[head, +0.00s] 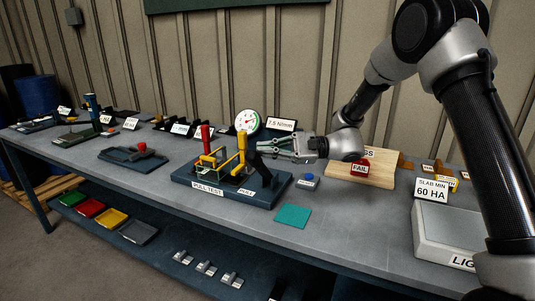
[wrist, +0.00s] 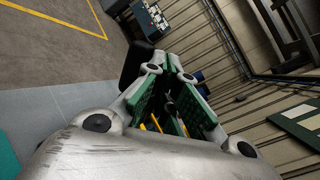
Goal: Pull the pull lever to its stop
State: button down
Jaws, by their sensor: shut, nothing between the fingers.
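The pull test stand (head: 222,197) is a dark blue base on the bench, with a "PULL TEST" label and a second label at its right that seems to read "PULL". On it stand a red upright (head: 205,138), a yellow frame and a yellow upright (head: 241,155). A black arm (head: 256,165) slants beside the yellow upright; which part is the pull lever I cannot tell for sure. My gripper (head: 268,144) is shut and empty, pointing left at the top of this area; contact cannot be told. In the wrist view its green-padded fingers (wrist: 172,82) hide most of the stand.
A round gauge (head: 247,121) and a "7.5 N/mm" sign (head: 281,125) stand behind. A blue button box (head: 309,181) and a teal square (head: 293,216) lie to the right. A wooden board (head: 378,173) with a red "FAIL" block is farther right. Bench space in front of the teal square is clear.

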jog(key=shift+s, duration=0.1)
jog(key=shift+s+a+f, duration=0.15)
jog(key=shift+s+f, duration=0.2)
jog(key=shift+w+r, duration=0.3)
jog(key=shift+w, duration=0.1)
